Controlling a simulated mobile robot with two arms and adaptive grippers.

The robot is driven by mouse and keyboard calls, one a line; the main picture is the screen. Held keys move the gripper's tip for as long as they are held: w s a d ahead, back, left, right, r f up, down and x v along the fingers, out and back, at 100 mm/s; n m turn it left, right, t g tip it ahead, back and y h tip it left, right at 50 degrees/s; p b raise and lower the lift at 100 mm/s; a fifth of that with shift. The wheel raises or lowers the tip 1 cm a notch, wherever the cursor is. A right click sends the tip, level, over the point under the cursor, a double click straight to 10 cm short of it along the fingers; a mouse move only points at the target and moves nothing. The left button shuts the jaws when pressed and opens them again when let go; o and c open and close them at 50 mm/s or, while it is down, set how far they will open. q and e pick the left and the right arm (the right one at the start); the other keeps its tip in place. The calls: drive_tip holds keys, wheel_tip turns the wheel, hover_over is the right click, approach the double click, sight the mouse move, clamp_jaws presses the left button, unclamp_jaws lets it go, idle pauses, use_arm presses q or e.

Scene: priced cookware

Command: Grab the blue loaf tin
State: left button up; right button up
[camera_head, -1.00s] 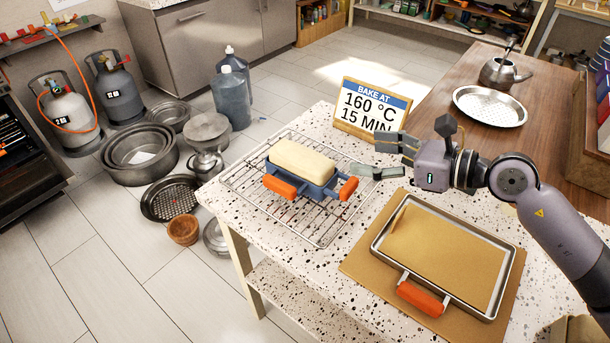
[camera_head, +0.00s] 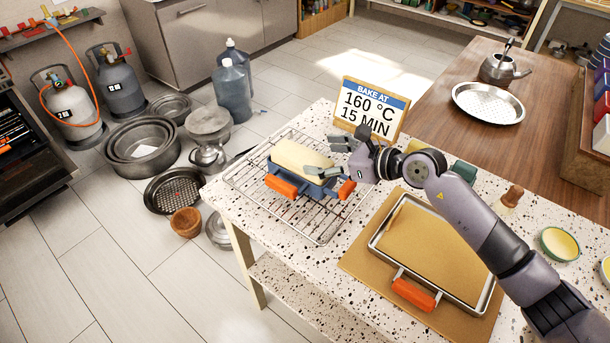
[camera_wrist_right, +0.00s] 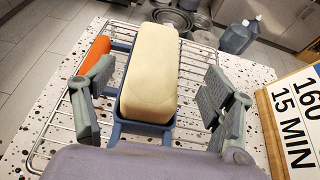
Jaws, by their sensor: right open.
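The blue loaf tin (camera_head: 315,190) sits on a wire rack on the speckled table, with orange grips on its handles. A pale loaf (camera_head: 296,158) fills it and rises above the rim. My right gripper (camera_head: 322,157) is open and empty at the right end of the tin, partly covering it. In the right wrist view, the tin (camera_wrist_right: 146,128) and loaf (camera_wrist_right: 150,80) lie between the spread fingers of the gripper (camera_wrist_right: 155,88), with a gap on the right; contact on the left is unclear. My left gripper is not in view.
The wire rack (camera_head: 318,233) lies under the tin. A sign (camera_head: 369,108) reading 160 °C, 15 MIN stands just behind the gripper. A lined baking tray (camera_head: 436,247) with an orange grip lies in front of my right arm. Pots stand on the floor left.

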sight(313, 157)
drive_tip(key=x, duration=0.3)
drive_tip(key=p+x, duration=0.1)
drive_tip(key=shift+s+a+f, duration=0.15)
drive_tip(key=shift+a+f, duration=0.1)
drive_tip(key=shift+d, duration=0.1)
drive_tip(key=shift+c, duration=0.2)
drive_tip(key=shift+c, duration=0.6)
drive_tip(key=c, duration=1.6)
drive_tip(key=shift+r, duration=0.1)
